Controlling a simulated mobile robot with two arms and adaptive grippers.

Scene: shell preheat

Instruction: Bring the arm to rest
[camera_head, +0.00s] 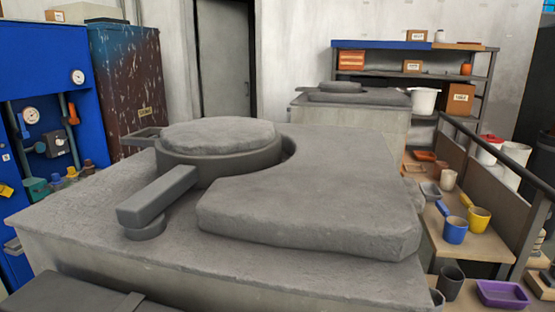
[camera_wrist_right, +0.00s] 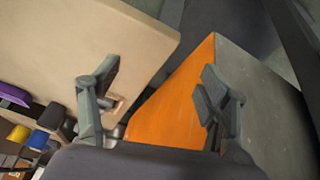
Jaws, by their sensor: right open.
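My right gripper (camera_wrist_right: 157,96) shows in the right wrist view, with its two grey fingers spread wide apart and nothing held between them. Behind the fingers are a pale tan board (camera_wrist_right: 85,35) and an orange face (camera_wrist_right: 178,105) beside a grey surface (camera_wrist_right: 265,100). In the head view neither of my arms shows. A large grey block-like furnace (camera_head: 90,230) fills the middle there, with a round lid (camera_head: 218,135) on top and a thick grey slab (camera_head: 320,215) in front to its right. My left gripper is in neither view.
At the right a bench (camera_head: 478,243) holds a blue cup (camera_head: 454,230), a yellow cup (camera_head: 479,220) and small trays, with a dark rail (camera_head: 500,155) alongside. A purple tray (camera_head: 502,294) is low right. A blue cabinet (camera_head: 45,60) stands left; shelves (camera_head: 490,72) stand behind.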

